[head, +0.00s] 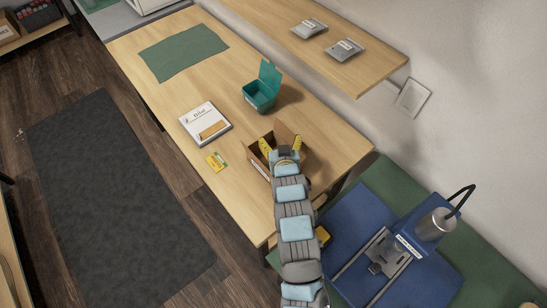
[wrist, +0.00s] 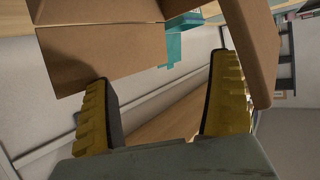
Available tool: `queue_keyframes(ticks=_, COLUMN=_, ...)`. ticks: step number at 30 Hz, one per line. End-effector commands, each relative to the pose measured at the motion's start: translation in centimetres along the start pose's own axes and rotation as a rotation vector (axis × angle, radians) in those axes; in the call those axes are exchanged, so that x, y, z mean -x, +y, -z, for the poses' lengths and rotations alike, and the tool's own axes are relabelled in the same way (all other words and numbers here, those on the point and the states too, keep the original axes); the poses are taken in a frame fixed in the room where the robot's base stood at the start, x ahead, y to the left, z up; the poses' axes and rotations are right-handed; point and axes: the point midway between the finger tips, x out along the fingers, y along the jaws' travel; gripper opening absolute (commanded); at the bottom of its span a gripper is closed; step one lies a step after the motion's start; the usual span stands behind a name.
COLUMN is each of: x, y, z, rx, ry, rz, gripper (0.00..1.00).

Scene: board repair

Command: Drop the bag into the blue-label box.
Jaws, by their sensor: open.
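Two silver-grey bags with pale labels, a farther one (head: 309,28) and a nearer one (head: 344,50), lie on the wall shelf in the head view. An open brown cardboard box (head: 259,166) stands on the table with a pale label on its front; I cannot make out a blue label. My gripper (head: 281,145) is at this box, its yellow fingers spread among the raised flaps. In the wrist view the fingers (wrist: 160,78) are wide apart with nothing between them. Box cardboard (wrist: 105,58) fills the upper part of that view. The inside of the box is mostly hidden.
A teal box (head: 259,92) with its lid up stands behind the cardboard box. A white boxed item (head: 205,123) and a yellow card (head: 216,161) lie to the left. A green cloth (head: 183,52) lies farther back. A blue mat (head: 345,225) with a metal device is at lower right.

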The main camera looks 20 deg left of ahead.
Motion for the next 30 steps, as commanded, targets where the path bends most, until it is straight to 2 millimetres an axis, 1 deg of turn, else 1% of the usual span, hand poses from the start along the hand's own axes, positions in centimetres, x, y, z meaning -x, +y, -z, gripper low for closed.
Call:
queue_keyframes(ticks=4, x=0.3, y=0.1, z=0.0, rx=0.0, ry=-0.001, rz=-0.001, gripper=0.91)
queue_keyframes(ticks=8, x=1.3, y=0.2, z=-0.2, rx=-0.001, ry=-0.003, rz=-0.002, gripper=0.91)
queue_keyframes(ticks=24, x=8.2, y=0.1, z=0.0, rx=-0.001, ry=0.001, rz=-0.002, gripper=0.91)
queue_keyframes(ticks=30, x=10.4, y=0.1, z=0.0, rx=-0.001, ry=0.001, rz=-0.003, gripper=0.91)
